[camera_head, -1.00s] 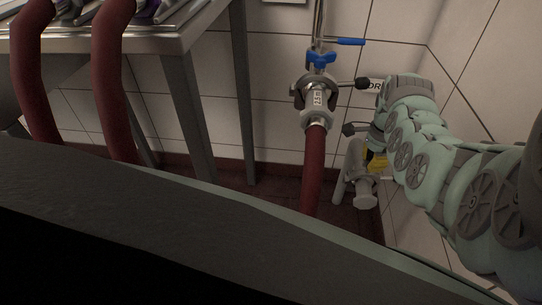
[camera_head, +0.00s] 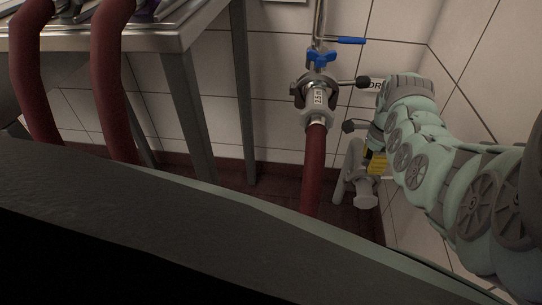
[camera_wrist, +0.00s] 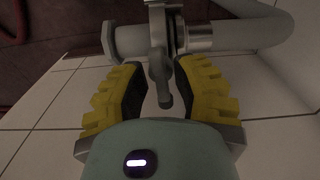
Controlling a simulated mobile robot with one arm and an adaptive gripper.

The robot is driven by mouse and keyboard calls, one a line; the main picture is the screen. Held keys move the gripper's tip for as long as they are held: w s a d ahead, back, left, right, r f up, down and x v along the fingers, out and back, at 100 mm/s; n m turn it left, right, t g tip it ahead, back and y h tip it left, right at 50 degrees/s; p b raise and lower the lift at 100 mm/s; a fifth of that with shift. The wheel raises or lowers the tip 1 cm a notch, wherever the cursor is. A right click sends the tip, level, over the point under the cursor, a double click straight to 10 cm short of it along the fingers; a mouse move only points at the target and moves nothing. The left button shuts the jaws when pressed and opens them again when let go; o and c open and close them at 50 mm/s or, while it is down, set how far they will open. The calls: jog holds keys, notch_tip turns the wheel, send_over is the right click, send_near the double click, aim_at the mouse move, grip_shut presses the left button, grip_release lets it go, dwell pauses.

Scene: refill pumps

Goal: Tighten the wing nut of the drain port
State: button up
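The drain port (camera_head: 357,180) is a grey pipe low by the wall, partly hidden behind my arm in the head view. In the wrist view its round end (camera_wrist: 124,41) is at left, a clamp (camera_wrist: 157,20) sits in the middle, and a pipe bends away at right. The grey wing nut (camera_wrist: 164,98) hangs from the clamp toward my palm. My gripper (camera_wrist: 160,68), with yellow ridged fingers, is open around the wing nut, with a gap visible on both sides. In the head view only a bit of yellow finger (camera_head: 377,162) shows.
Left of the drain port, a red hose (camera_head: 313,165) hangs from a clamped coupling (camera_head: 316,93) with a blue-handled valve (camera_head: 321,58) above. A metal table (camera_head: 185,38) with red hoses stands at left.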

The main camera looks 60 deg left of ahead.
jog(key=shift+o, duration=1)
jog(key=shift+r, duration=0.1)
jog(key=shift+a+r, duration=0.1)
jog(key=shift+r, duration=3.6)
